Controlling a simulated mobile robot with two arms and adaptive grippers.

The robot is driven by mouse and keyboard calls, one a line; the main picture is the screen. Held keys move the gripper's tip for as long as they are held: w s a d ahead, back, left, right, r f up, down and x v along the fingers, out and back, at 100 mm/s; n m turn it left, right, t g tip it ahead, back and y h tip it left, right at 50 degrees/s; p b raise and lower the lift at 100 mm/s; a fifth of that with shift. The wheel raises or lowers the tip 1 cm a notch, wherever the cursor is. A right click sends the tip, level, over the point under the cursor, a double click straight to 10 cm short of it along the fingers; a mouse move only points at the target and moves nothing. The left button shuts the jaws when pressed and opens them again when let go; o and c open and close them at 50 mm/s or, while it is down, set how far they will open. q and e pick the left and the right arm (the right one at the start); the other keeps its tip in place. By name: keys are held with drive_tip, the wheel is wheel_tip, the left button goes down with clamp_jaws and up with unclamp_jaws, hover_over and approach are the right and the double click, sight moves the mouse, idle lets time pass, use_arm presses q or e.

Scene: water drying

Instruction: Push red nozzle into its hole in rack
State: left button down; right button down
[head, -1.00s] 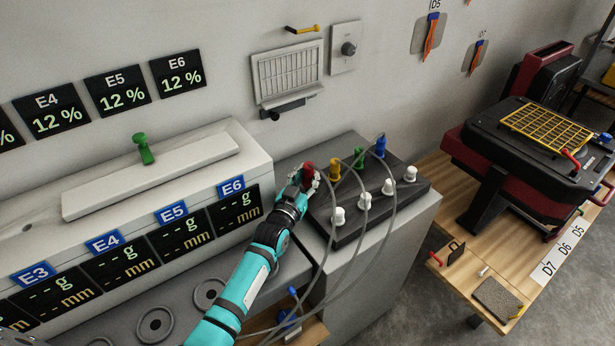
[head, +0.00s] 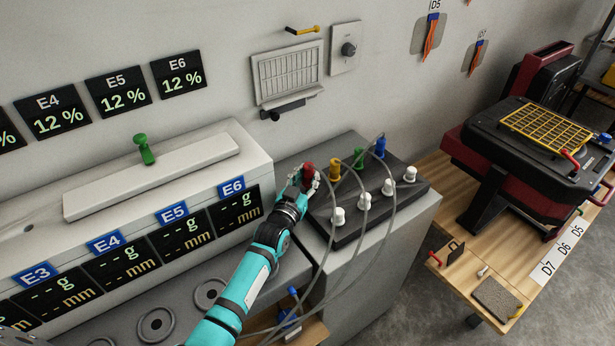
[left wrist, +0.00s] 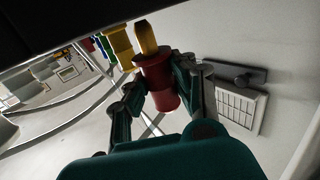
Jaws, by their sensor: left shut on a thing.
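The red nozzle (head: 308,169) is in my left gripper (head: 305,180) at the left end of the dark rack (head: 345,236). In the left wrist view the red nozzle (left wrist: 157,82) has a yellow tip and sits between the two fingers of my left gripper (left wrist: 160,88), which is shut on it. The yellow nozzle (head: 335,168), green nozzle (head: 359,157) and blue nozzle (head: 380,146) stand in the rack's back row. The red nozzle's hole is hidden, and I cannot tell how deep it sits. My right gripper is not in view.
White knobs (head: 388,187) line the rack's front. Grey hoses (head: 331,232) hang over the rack beside my left arm. A grey-white machine with displays (head: 183,238) stands to the left. A wooden table (head: 470,270) is at right.

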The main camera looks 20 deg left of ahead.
use_arm(q)
drive_tip(key=shift+f+b, duration=0.65)
drive_tip(key=shift+f, duration=0.15)
drive_tip(key=c, duration=1)
unclamp_jaws()
drive_tip(key=shift+s+f, duration=0.1)
wheel_tip(320, 180, up, 10)
drive_tip(key=shift+r, duration=0.25)
